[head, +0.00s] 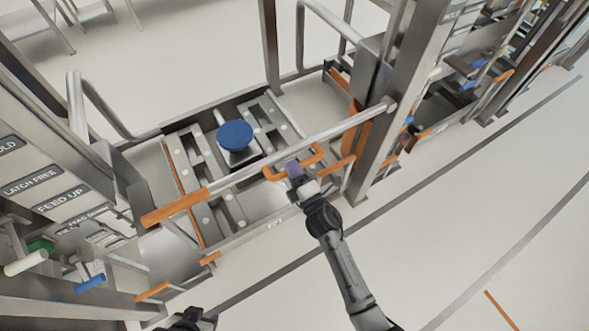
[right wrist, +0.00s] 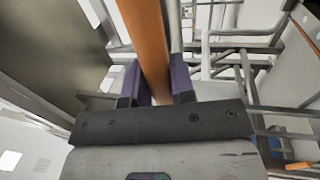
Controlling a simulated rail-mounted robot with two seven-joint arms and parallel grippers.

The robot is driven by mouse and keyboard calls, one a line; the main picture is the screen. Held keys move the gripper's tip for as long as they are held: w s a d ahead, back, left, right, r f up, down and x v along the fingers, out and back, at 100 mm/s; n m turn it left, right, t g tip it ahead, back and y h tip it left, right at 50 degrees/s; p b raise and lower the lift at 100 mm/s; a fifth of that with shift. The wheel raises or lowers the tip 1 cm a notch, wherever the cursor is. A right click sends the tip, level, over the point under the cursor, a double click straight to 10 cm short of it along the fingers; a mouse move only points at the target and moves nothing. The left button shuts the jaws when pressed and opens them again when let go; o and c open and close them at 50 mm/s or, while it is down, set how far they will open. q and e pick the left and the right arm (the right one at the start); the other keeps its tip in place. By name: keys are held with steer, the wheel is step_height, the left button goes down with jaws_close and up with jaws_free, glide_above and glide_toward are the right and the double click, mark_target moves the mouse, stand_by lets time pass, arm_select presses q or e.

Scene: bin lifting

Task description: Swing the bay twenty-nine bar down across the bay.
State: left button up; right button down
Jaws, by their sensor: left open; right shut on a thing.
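The bar (head: 262,163) is a long grey tube with an orange left end (head: 178,206). It runs from a pivot at the right post (head: 372,150) across the bay toward the left panel. I cannot tell whether its left end rests on anything. An orange loop handle (head: 316,154) is on the bar's near side, right of its middle. My right gripper (head: 293,169), with purple fingers, is shut on this handle; the right wrist view shows the orange handle (right wrist: 146,38) between the fingers. My left gripper (head: 190,319) is open and empty at the bottom edge, partly cut off.
Beneath the bar is a metal bay deck (head: 215,222) with a blue round-topped post (head: 235,136). A labelled panel (head: 40,175) stands at the left, with green, white and blue handles below. Grey rails (head: 76,108) stand behind. The floor (head: 440,235) at the right front is clear.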

steer(key=shift+d+f, duration=0.1)
steer(key=shift+f, duration=0.5)
steer(key=c, duration=1.1)
jaws_free()
steer(key=shift+o, duration=0.5)
steer(key=shift+r, duration=0.2)
steer(key=p+v, duration=0.2)
steer(key=v, duration=1.2)
